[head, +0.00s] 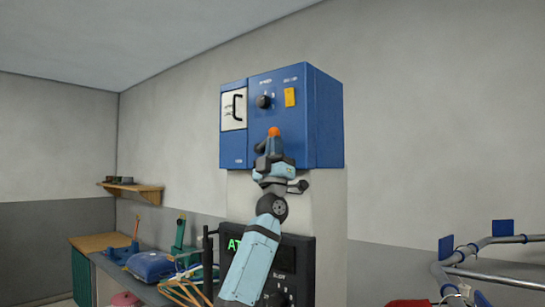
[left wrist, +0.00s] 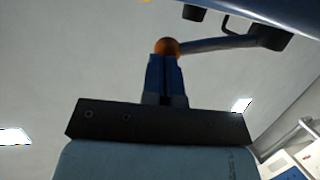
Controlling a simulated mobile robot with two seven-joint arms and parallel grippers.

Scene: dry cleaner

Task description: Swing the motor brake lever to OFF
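A blue motor control box (head: 312,125) is mounted high on the wall column. The brake lever's orange ball knob (head: 274,132) shows at its lower front, just above my left gripper (head: 270,146). In the left wrist view the orange ball (left wrist: 167,46) sits right at the tips of my left gripper (left wrist: 165,62), and the lever's dark arm (left wrist: 222,43) runs from it to the right. The two fingers are close together, and the ball is beyond them rather than between them; I cannot tell whether they touch it. My right gripper is out of view.
Below is a dark display unit (head: 298,258). A cluttered bench is at lower left; a blue-grey rail (head: 490,241) is at right.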

